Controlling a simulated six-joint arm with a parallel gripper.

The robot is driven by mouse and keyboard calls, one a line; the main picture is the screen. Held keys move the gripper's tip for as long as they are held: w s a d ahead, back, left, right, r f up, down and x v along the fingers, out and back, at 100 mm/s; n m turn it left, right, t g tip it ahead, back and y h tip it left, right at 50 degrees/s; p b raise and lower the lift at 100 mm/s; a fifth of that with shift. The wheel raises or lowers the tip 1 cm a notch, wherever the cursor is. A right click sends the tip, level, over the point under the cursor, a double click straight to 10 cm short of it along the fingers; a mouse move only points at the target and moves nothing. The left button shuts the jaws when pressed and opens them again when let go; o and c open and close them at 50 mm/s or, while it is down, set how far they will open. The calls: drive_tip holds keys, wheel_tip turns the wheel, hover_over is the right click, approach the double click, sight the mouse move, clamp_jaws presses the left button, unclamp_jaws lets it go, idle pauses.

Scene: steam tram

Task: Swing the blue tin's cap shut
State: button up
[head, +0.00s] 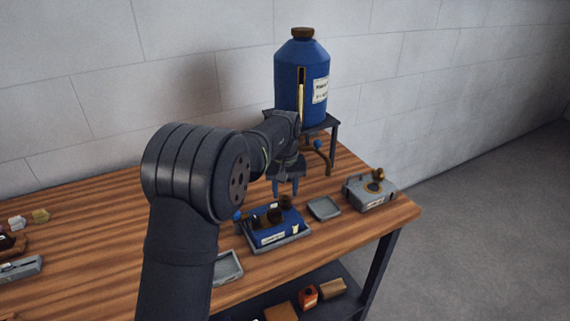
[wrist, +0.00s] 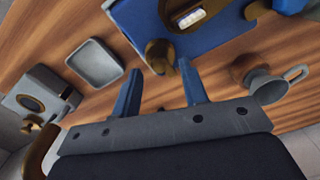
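The blue tin (head: 280,236) sits on a grey tray near the table's front edge, with dark brown fittings on top. In the wrist view part of the blue tin (wrist: 228,38) shows at the top, with a brown rounded piece (wrist: 160,54) at its near edge. I cannot tell for sure which brown piece is the cap, or how far it stands open. My gripper (head: 285,191) points down just above and behind the tin. Its two blue fingers (wrist: 160,95) are apart with nothing between them. The tin's far side is cut off in the wrist view.
A small grey dish (head: 325,208) lies right of the tin, with a grey box (head: 370,193) bearing a brass fitting beyond it. A big blue bottle (head: 300,82) stands on a dark stand behind. A grey funnel-like cup (wrist: 268,88) is close to my gripper's right.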

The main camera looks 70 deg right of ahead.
sight(285, 196)
wheel_tip(285, 196, up, 16)
idle(0.3)
drive_tip(key=shift+f, duration=0.1)
idle(0.4)
wheel_tip(285, 196, down, 17)
drive_tip(key=shift+f, duration=0.2)
idle(0.4)
